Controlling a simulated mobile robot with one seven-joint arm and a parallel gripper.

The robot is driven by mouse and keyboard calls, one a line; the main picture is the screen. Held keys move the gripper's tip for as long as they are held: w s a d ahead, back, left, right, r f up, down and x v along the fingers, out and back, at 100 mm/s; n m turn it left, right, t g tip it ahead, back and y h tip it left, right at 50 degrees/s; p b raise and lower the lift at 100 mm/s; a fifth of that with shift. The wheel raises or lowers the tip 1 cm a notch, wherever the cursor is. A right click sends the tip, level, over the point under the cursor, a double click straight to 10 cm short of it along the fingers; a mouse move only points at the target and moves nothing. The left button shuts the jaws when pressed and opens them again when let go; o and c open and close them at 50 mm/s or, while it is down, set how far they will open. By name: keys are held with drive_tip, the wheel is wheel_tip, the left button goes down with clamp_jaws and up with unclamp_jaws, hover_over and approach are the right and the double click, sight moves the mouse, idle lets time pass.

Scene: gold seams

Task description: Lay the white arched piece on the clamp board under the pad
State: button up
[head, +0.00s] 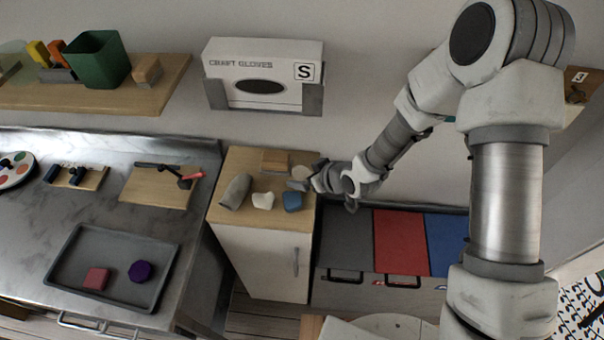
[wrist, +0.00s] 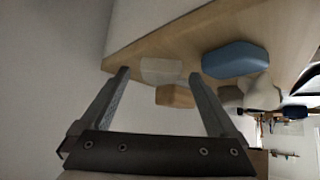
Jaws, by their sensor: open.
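The white arched piece (head: 263,200) lies on the wooden top of a small cabinet, between a grey rounded piece and a blue piece. In the wrist view the white piece (wrist: 230,98) is partly hidden behind the blue one, right of the fingers. The clamp board (head: 150,194) lies on the steel bench to the left, with a dark clamp (head: 160,167) and red handle on it; its pad is too small to make out. My gripper (head: 298,185) is open and empty at the cabinet's right side; in the wrist view its fingers (wrist: 160,75) stand apart.
A blue piece (head: 292,201), grey piece (head: 235,191), cream piece (head: 301,173) and wooden block (head: 275,160) crowd the cabinet top (head: 230,165). A grey tray (head: 75,283) holds two pieces. A glove box (head: 263,75) hangs on the wall above.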

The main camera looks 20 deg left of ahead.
clamp_jaws()
idle(0.5)
drive_tip(key=shift+r, duration=0.15)
